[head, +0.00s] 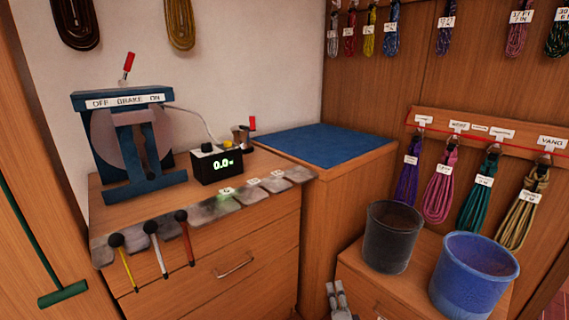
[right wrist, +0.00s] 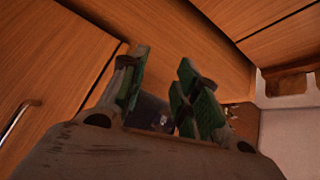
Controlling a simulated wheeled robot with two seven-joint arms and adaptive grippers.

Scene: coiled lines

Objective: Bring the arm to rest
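My right gripper (head: 339,296) shows at the bottom edge of the head view, in front of the wooden cabinets and just left of the low cabinet with the buckets. In the right wrist view its two green-padded fingers (right wrist: 163,84) stand apart with nothing between them. Wooden panels lie beyond the fingertips. Most of my right arm is hidden below the head view's edge. My left gripper does not show in either view.
A black bucket (head: 391,238) and a blue bucket (head: 473,275) stand on the low cabinet at right. The drawer bench (head: 245,235) bears a blue brake device (head: 135,150), a display box (head: 217,164) and levers. Coiled lines (head: 437,192) hang at right. The blue mat (head: 325,145) is clear.

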